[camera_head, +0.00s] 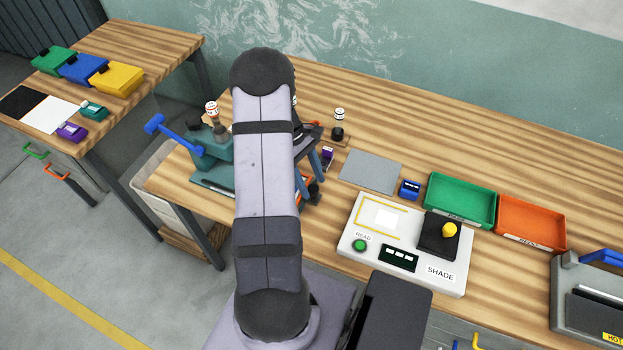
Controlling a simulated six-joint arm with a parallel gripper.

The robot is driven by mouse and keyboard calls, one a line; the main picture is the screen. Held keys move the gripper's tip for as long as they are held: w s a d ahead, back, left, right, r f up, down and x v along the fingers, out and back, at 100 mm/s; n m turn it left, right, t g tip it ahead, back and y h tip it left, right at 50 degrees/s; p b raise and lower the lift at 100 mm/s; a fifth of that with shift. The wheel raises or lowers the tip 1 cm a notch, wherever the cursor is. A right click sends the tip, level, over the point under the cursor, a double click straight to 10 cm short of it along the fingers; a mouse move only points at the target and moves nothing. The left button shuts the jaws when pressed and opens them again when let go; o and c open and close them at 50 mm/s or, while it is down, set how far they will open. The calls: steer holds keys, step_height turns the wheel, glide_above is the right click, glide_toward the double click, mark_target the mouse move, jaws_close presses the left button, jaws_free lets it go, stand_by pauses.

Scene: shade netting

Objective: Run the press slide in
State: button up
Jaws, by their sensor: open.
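A teal bench device with a blue lever (174,133), which looks like the press (212,155), stands at the left end of the long workbench. Its right side is hidden behind my arm, and I cannot make out the slide or its position. My gripper (311,186) shows partly at the right edge of my arm, with a dark body and two grey-blue fingers pointing down. The fingers are apart. What lies directly under them is mostly hidden, with some dark and orange parts showing. I cannot tell if they touch anything.
Right of my gripper are a grey mat (370,171), a small blue device (409,190), a white SHADE panel (350,238), a green tray (461,202) and an orange tray (531,224). A stamp-like piece (338,126) stands behind. The bench's back right is clear.

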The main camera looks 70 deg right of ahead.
steer(key=shift+s+f, duration=0.15)
steer(key=shift+f, duration=0.2)
steer(key=shift+c, duration=0.5)
jaws_close()
steer(key=w+b, duration=0.2)
steer(key=w, duration=0.9)
steer(key=shift+w+f, duration=0.1)
steer(key=shift+w, duration=0.6)
steer(key=shift+r, duration=0.2)
steer(key=shift+w, duration=0.1)
steer(key=shift+o, duration=0.5)
jaws_free()
steer(key=shift+w, duration=0.1)
